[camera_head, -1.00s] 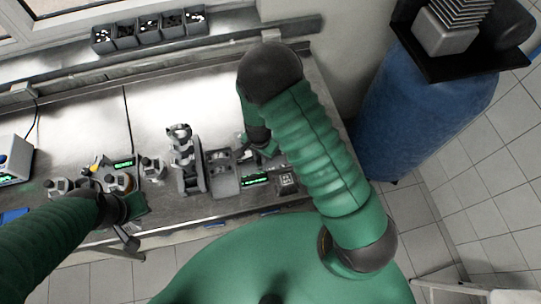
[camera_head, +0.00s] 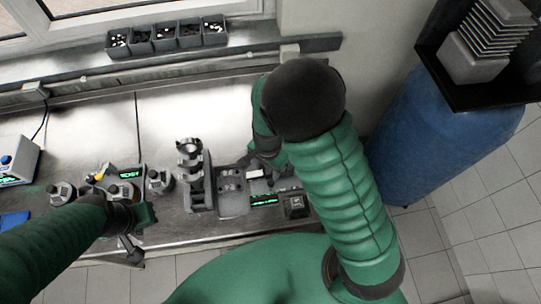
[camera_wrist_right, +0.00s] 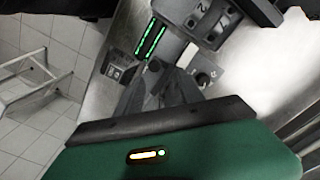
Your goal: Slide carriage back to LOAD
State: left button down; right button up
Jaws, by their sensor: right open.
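The grey fixture (camera_head: 232,190) that appears to carry the carriage stands on the steel bench, right of a tall grey bracket (camera_head: 190,172). In the right wrist view, part of a grey block with number marks (camera_wrist_right: 207,22) shows at the top, with a round knob (camera_wrist_right: 200,78) below it. I cannot read a LOAD mark or make out the carriage's position. My right gripper (camera_head: 262,174) is over the fixture's right side. Its open fingers (camera_wrist_right: 160,85) show near the knob, with no held object visible. My left gripper (camera_head: 130,238) is near the bench's front edge, its jaws unclear.
A green-lit display (camera_head: 264,199) and a small button box (camera_head: 294,206) sit at the fixture's right front. Several jars, one of them grey (camera_head: 160,181), stand to the left. A blue barrel (camera_head: 440,135) is beyond the bench's right end. The bench behind the fixture is clear.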

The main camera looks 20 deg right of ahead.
jog(key=shift+s+d+r, duration=0.6)
jog(key=shift+d+r, duration=0.2)
jog(key=shift+r, duration=4.4)
pick_arm(q)
notch_tip(320, 180, down, 14)
jog(key=s+b, duration=0.1)
jog(key=b, duration=1.3)
jog(key=shift+s, duration=0.35)
pick_arm(e)
jog(key=s+d+f+n+t, duration=0.1)
jog(key=s+f+n, duration=0.2)
jog(key=f+n, duration=0.3)
jog(key=s+d+f+n+t, duration=0.1)
jog(key=s+f+n, duration=0.2)
jog(key=f+n, duration=0.2)
jog(key=shift+s+d+f+n+t, duration=0.3)
jog(key=shift+d+f+n, duration=0.1)
jog(key=shift+f, duration=0.9)
